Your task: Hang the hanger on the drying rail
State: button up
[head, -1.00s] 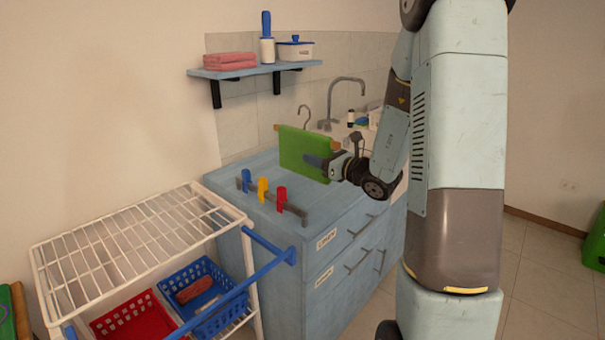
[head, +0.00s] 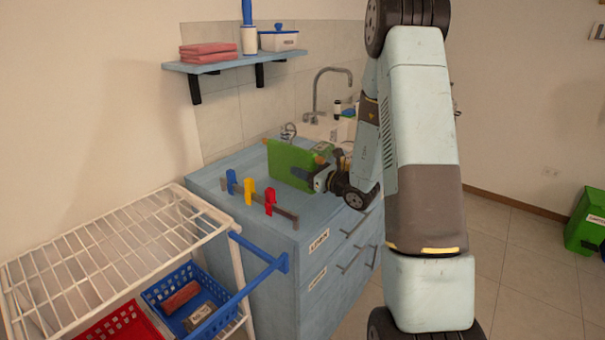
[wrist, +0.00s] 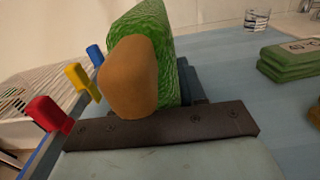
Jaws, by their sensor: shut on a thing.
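The hanger carries a green cloth (head: 289,160). In the wrist view a rounded brown end (wrist: 128,78) stands large in front of the green cloth (wrist: 155,28). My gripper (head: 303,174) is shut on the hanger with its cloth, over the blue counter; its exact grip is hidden. The blue drying rail (head: 238,299) runs along the near side of the white rack, to the lower left of my gripper and apart from the hanger.
A low bar with blue, yellow and red pegs (head: 250,191) stands on the counter (head: 225,171) between hanger and rack. The white wire rack (head: 100,258) holds blue and red baskets below. A shelf (head: 235,62) hangs above. Folded green cloths (wrist: 290,60) lie on the counter.

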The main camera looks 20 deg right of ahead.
jog(key=shift+a+f, duration=0.25)
jog(key=shift+f, duration=0.45)
jog(key=o, duration=1.2)
jog(key=v, duration=1.2)
